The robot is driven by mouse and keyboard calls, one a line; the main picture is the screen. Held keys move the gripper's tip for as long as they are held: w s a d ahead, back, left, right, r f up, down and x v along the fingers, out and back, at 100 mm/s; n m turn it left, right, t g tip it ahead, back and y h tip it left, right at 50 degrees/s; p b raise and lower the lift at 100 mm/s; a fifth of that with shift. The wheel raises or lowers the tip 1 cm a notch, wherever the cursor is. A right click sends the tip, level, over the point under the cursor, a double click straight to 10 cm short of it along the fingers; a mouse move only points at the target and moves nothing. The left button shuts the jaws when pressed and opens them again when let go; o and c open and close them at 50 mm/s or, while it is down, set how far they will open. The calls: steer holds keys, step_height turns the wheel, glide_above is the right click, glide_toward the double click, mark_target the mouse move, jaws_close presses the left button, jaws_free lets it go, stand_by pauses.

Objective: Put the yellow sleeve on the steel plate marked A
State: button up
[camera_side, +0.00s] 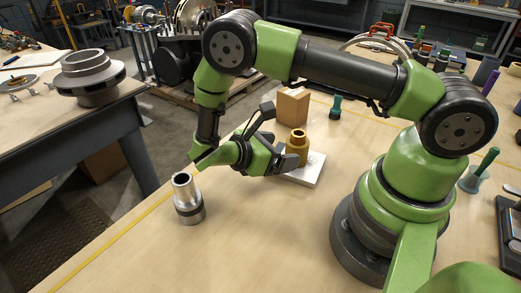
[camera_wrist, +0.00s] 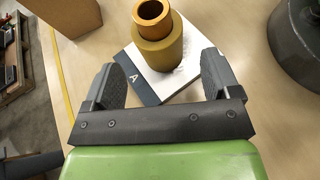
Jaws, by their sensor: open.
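The yellow sleeve (camera_side: 298,146) stands upright on the steel plate (camera_side: 308,175). In the wrist view the sleeve (camera_wrist: 158,42) rests on the plate (camera_wrist: 148,88), whose dark edge strip carries a white letter A. My gripper (camera_side: 290,162) is low beside the sleeve, at plate height. In the wrist view my gripper (camera_wrist: 160,78) has its two dark fingers wide apart, with clear gaps between them and the sleeve. The sleeve is just ahead of the fingertips. Its foot is fully in view there.
A brown box (camera_side: 292,106) stands behind the plate, with a green-handled tool (camera_side: 336,107) to its right. A steel cylinder (camera_side: 187,199) stands on the table at front left. The table's front middle is bare.

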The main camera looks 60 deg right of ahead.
steer(key=v, duration=0.5)
steer(key=shift+w+a+r, duration=0.15)
steer(key=shift+w+a, duration=0.05)
steer(key=shift+a, duration=0.1)
steer(key=s+r+m+t+y, duration=0.25)
steer(key=r+m+y, duration=0.6)
steer(key=r, duration=0.65)
steer(key=s+a+r+m+t+y, duration=0.1)
steer(key=s+r+m+t+y, duration=0.5)
steer(key=s+r+m+t, duration=0.3)
steer(key=shift+s+a+t, duration=0.35)
steer(key=shift+s+a, duration=0.05)
steer(key=shift+s, duration=0.05)
